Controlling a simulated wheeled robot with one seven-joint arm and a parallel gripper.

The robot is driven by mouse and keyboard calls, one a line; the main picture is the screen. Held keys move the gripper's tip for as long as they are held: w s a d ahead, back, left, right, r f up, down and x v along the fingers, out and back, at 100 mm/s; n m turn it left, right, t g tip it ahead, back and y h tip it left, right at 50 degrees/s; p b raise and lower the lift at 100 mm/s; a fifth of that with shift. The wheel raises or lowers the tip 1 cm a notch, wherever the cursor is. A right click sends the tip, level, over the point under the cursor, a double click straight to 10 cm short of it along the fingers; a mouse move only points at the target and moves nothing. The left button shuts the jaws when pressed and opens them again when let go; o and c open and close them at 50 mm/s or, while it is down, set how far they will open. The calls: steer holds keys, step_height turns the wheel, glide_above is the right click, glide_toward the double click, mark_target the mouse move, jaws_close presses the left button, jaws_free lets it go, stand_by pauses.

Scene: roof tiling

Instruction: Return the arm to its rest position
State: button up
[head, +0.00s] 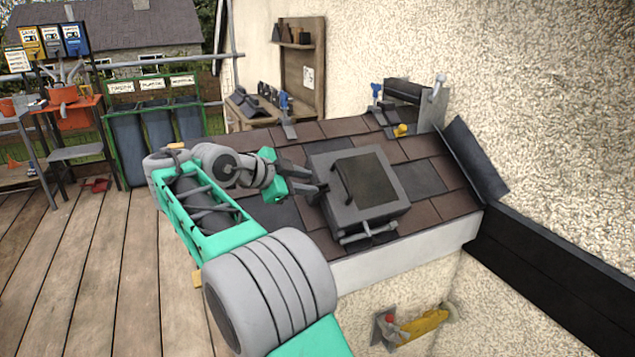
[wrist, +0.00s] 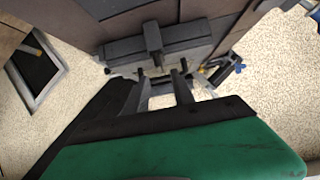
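My arm reaches from the lower middle of the head view over the tiled roof (head: 430,182). My gripper (head: 318,188) is at the left side of the grey roof window (head: 386,212), which has a dark pane and a bar handle. In the wrist view my gripper (wrist: 162,82) shows two dark fingers spread apart, with nothing seen held between them. A grey block with an upright bar (wrist: 152,38) lies just beyond the fingertips. Whether the fingers touch the window frame cannot be told.
A wooden deck (head: 100,270) fills the left. Green-framed bins (head: 155,130) and an orange workbench (head: 68,105) stand behind it. A rough wall (head: 560,100) and dark gutter (head: 550,275) bound the right. A yellow-handled tool (head: 425,325) hangs below the roof edge.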

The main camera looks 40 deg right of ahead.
steer(key=shift+v, duration=0.8)
steer(key=a+r+n+t+y+p, duration=0.3)
steer(key=a+n+t+y+p, duration=0.15)
steer(key=a+n+p, duration=0.55)
steer(key=s+a+f+n+g+y+p, duration=0.1)
steer(key=s+a+f+n+y+p, duration=0.2)
steer(key=s+a+n, duration=0.4)
steer(key=s+a+f+n+g+y+p, duration=0.1)
steer(key=s+a+f+n+y+p, duration=0.2)
steer(key=s+a+n+y+p, duration=0.2)
steer(key=s+a+n, duration=0.3)
steer(key=s+a, duration=0.1)
steer(key=a, duration=0.3)
steer(key=shift+s+a+f, duration=0.15)
steer(key=shift+a+f, duration=0.1)
steer(key=shift+f, duration=0.05)
